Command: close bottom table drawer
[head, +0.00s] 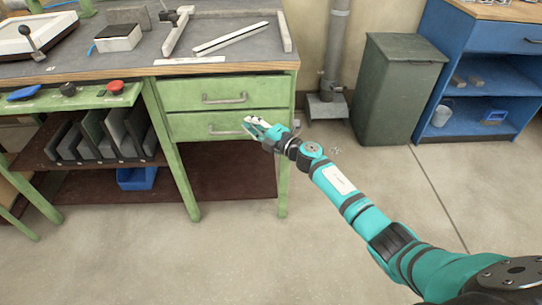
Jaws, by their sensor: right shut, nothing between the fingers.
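The bottom table drawer (190,126) is a green front with a metal bar handle (222,131), under the right part of the bench. Its front looks nearly flush with the frame; I cannot tell whether a small gap is left. The top drawer (185,96) above it looks shut. My right gripper (251,124) is shut and empty. It is in front of the right part of the bottom drawer, just right of the handle, and hides the drawer front there. I cannot tell whether it touches the drawer. My left gripper is not in view.
The green bench leg (283,185) stands right of the drawers. The bench top (225,63) overhangs them and carries clamp parts. A shelf with upright plates (115,135) is at left. A dark green bin (390,90) and blue cabinet (470,60) stand right. The floor in front is clear.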

